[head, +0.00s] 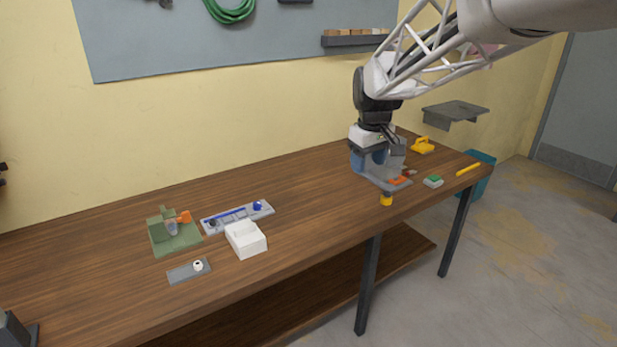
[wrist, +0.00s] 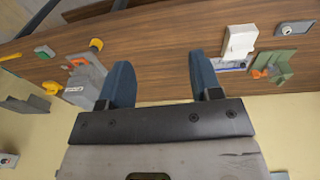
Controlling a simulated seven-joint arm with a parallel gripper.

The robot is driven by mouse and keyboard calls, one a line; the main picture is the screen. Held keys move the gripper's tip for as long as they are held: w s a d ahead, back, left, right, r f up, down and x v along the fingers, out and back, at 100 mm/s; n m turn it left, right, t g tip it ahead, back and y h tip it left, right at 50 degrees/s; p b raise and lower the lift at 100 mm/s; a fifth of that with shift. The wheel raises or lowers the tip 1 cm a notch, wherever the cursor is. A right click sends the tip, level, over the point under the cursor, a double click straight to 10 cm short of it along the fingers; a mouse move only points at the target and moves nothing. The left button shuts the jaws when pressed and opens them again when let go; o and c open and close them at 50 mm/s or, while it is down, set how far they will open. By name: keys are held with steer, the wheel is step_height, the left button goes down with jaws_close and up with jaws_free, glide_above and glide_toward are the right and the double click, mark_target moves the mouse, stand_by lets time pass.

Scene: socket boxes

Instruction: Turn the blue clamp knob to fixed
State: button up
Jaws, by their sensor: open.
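The blue clamp knob (head: 258,205) sits at the right end of a long grey plate (head: 228,220) that also carries a blue rod, on the left half of the table. Its setting is too small to read. In the wrist view part of the grey plate (wrist: 230,67) shows beyond the right finger, with the white box partly in front; I cannot make out the knob there clearly. My gripper (head: 369,162) is well to the right of the knob in the head view, above the table. In the wrist view my gripper (wrist: 161,62) is open with nothing between its fingers.
A white box (head: 246,239) stands against the plate's front. A green fixture (head: 173,232) with an orange part is on its left. A grey plate with a white round piece (head: 189,270) lies in front. A grey device (head: 392,171) stands by my gripper. Bare wood lies between.

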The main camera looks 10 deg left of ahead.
steer(key=w+a+f+n, duration=0.3)
steer(key=w+a+f, duration=0.2)
steer(key=w+a, duration=0.45)
steer(key=n+g, duration=0.1)
steer(key=n, duration=0.5)
glide_above(257, 203)
step_height(257, 203, down, 20)
steer(key=shift+w+d+r, duration=0.1)
steer(key=shift+f, duration=0.2)
steer(key=shift+f, duration=3.85)
steer(key=shift+c, duration=0.3)
